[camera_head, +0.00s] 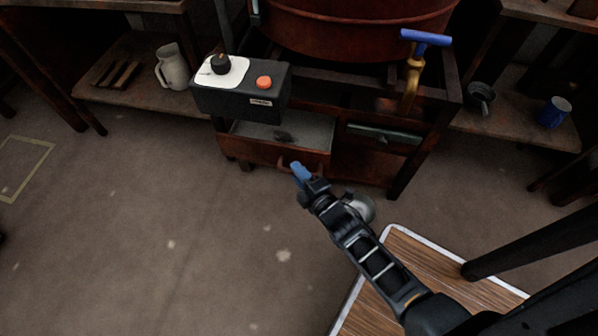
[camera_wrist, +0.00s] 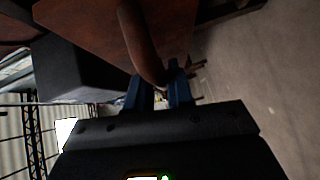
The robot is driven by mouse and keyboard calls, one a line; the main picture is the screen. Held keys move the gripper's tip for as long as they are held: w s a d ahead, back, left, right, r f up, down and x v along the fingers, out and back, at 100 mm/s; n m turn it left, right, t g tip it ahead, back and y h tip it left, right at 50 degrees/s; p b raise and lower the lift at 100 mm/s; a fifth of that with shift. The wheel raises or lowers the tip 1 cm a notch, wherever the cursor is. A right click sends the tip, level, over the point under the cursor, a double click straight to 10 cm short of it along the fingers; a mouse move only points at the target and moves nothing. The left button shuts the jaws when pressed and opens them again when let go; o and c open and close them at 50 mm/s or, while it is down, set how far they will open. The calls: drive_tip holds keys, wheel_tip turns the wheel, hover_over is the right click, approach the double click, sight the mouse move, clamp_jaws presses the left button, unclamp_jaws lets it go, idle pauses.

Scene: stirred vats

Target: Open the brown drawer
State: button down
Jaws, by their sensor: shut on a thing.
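The brown drawer (camera_head: 252,149) is pulled out from the lower left of the vat's stand, and its pale inside shows from above. In the wrist view the handle (camera_wrist: 142,45) comes down between the blue fingers of my gripper (camera_wrist: 160,90), in front of the brown drawer front (camera_wrist: 90,25).
A black control box (camera_head: 240,95) with an orange button juts out above the drawer. A greenish closed drawer (camera_head: 384,134) is to the right. A reddish vat (camera_head: 350,30) stands above. The floor (camera_head: 170,230) in front and to the left is clear.

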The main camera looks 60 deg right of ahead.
drive_tip(key=s+a+b, duration=0.1)
drive_tip(key=s+a, duration=0.1)
drive_tip(key=a, duration=0.5)
drive_tip(key=s+a+b, duration=0.2)
drive_tip(key=s+a, duration=0.1)
drive_tip(key=a, duration=0.5)
drive_tip(key=shift+s+f, duration=0.15)
drive_tip(key=shift+s, duration=0.15)
drive_tip(key=shift+a, duration=0.1)
